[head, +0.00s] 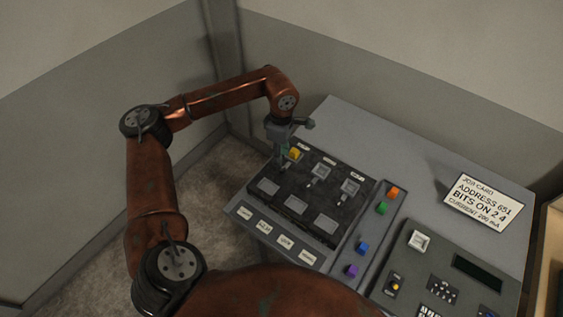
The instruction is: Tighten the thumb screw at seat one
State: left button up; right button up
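The console (400,150) has a dark panel (248,207) on its left part. The panel carries a row of grey square plates with small grey fittings behind them. Two fittings, at the middle (320,172) and right (349,188), show clearly. The one at the left end, beside my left gripper, is largely hidden. My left gripper (282,155) points down at that back left end, close to a small yellow block (294,154) and a bit of green. Whether it touches the thumb screw, and how its fingers stand, is too small to tell. My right gripper is out of view.
Orange (393,192), green (381,208), blue (362,247) and purple (351,270) blocks sit on a strip right of the panel. A job card (483,202) reads "ADDRESS 651, BITS ON 2 4, CURRENT 200 mA". A keypad unit with a dark display (477,272) is at front right.

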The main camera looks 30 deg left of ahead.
pick_arm(q)
notch_tip(320, 180, up, 7)
dwell(0.3)
dwell(0.4)
